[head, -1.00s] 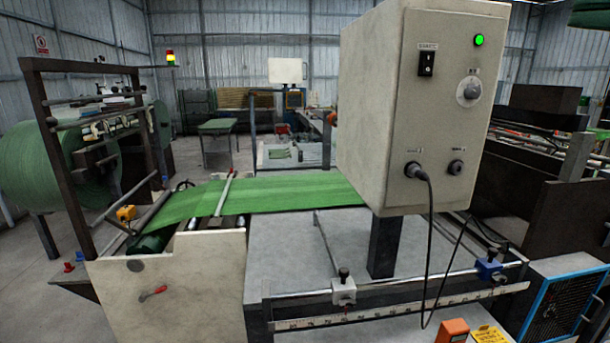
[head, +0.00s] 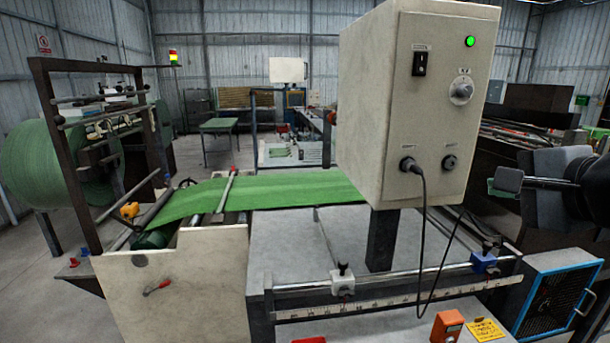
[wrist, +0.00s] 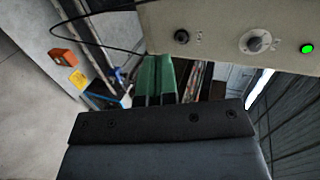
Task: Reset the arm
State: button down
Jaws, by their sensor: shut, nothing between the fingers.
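My gripper (head: 496,186) shows at the right of the head view, level with the lower part of the control box and to the right of it. It points left, and my dark arm comes in from the right edge. In the wrist view my gripper (wrist: 157,65) shows two green fingers side by side with only a thin line between them. It is shut and empty. It appears clear of the machine, touching nothing that I can see.
The cream control box (head: 400,110) with a lit green lamp (head: 470,41) stands left of my gripper. Below are a ruled rail (head: 390,303), a blue-framed panel (head: 558,300), an orange box (head: 447,327) and a yellow label (head: 486,330). Green fabric (head: 290,190) crosses the machine.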

jog(key=w+a+f+n+g, duration=0.1)
jog(key=a+f+n+g, duration=0.25)
jog(key=f, duration=0.65)
jog(key=w+a+f+n+g, duration=0.1)
jog(key=a+f+n+g, duration=0.25)
jog(key=f, duration=0.65)
jog(key=s+a+f+n+g+h, duration=0.1)
jog(key=s+a+f+n, duration=0.1)
jog(key=f, duration=0.4)
jog(key=s+a+f+n+g+h, duration=0.1)
jog(key=s+a+f+n, duration=0.2)
jog(key=s+f+n, duration=0.1)
jog(key=shift+f+n+h, duration=0.3)
jog(key=shift+f+n, duration=0.6)
jog(key=shift+n, duration=0.4)
